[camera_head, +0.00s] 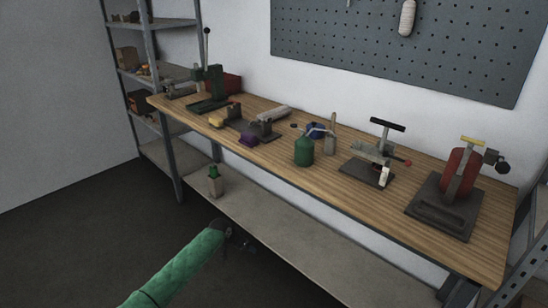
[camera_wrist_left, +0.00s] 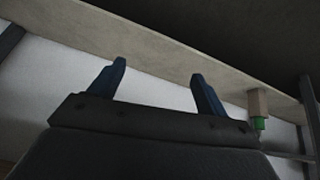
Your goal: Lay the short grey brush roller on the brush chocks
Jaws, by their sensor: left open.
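A light grey roller (camera_head: 273,114) lies on the wooden bench in the head view, just behind two dark blocks on a dark plate, which look like the brush chocks (camera_head: 262,131). I cannot tell for sure that it is the short grey brush roller. No roller shows lying across the chocks. My left gripper (camera_head: 240,240), at the end of the green-sleeved arm, is out in front of the bench and lower than its top, well away from the roller. In the left wrist view its two blue fingers (camera_wrist_left: 158,88) stand apart with nothing between them. My right gripper is not in view.
A purple block (camera_head: 248,140) and a yellow piece (camera_head: 216,121) sit beside the chocks. A green bottle (camera_head: 304,152), a clamp device (camera_head: 370,165) and a red-drum machine (camera_head: 455,185) stand to the right. A lower shelf (camera_head: 290,225) runs below the bench top (camera_head: 340,190).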

